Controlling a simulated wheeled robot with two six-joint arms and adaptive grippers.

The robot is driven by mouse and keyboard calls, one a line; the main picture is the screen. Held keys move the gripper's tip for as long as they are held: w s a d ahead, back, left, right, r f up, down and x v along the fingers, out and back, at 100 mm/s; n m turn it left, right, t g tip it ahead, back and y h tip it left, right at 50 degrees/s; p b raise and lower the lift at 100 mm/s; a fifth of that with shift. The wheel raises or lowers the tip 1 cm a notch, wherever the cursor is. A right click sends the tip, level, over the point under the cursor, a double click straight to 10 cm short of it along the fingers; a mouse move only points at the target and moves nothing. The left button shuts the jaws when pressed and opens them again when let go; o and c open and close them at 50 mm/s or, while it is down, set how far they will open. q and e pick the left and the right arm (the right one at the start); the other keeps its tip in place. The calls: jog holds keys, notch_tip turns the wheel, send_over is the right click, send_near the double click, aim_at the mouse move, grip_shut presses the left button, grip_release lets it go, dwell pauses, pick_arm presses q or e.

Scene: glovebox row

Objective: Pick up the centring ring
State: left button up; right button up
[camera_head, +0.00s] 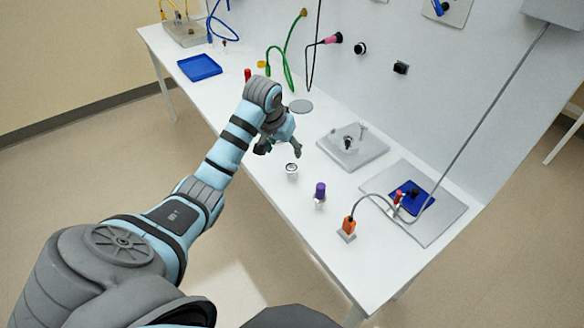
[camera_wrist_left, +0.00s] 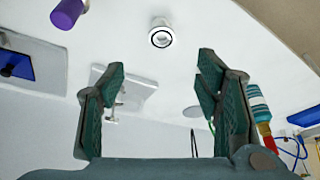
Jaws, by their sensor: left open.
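The likely centring ring is a small white, round piece with a dark ring on its top (camera_head: 292,170). It stands on the white bench, and it also shows in the left wrist view (camera_wrist_left: 161,38), at the top middle. My left gripper (camera_head: 280,149) is above the bench, just behind and a little left of this piece in the head view. Its fingers are spread apart with nothing between them. In the left wrist view the piece lies beyond the fingertips (camera_wrist_left: 158,72), apart from both. My right gripper is in neither view.
A purple-capped vial (camera_head: 320,194) and an orange connector (camera_head: 349,226) stand nearer the front. A grey plate with a fitting (camera_head: 352,155) lies to the right, a flat grey disc (camera_head: 301,106) behind. A blue tray (camera_head: 200,67) is at far left.

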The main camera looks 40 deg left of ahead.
aim_at(292, 167)
pick_arm(q)
jog(key=b+x, duration=0.1)
jog(key=x, duration=0.7)
jog(key=b+x, duration=0.1)
jog(key=x, duration=0.4)
jog(key=shift+w+a+r+b, duration=0.1)
jog(key=shift+w+a+b, duration=0.1)
jog(key=shift+w+b, duration=0.15)
jog(key=shift+r, duration=0.1)
jog(key=c, duration=0.9)
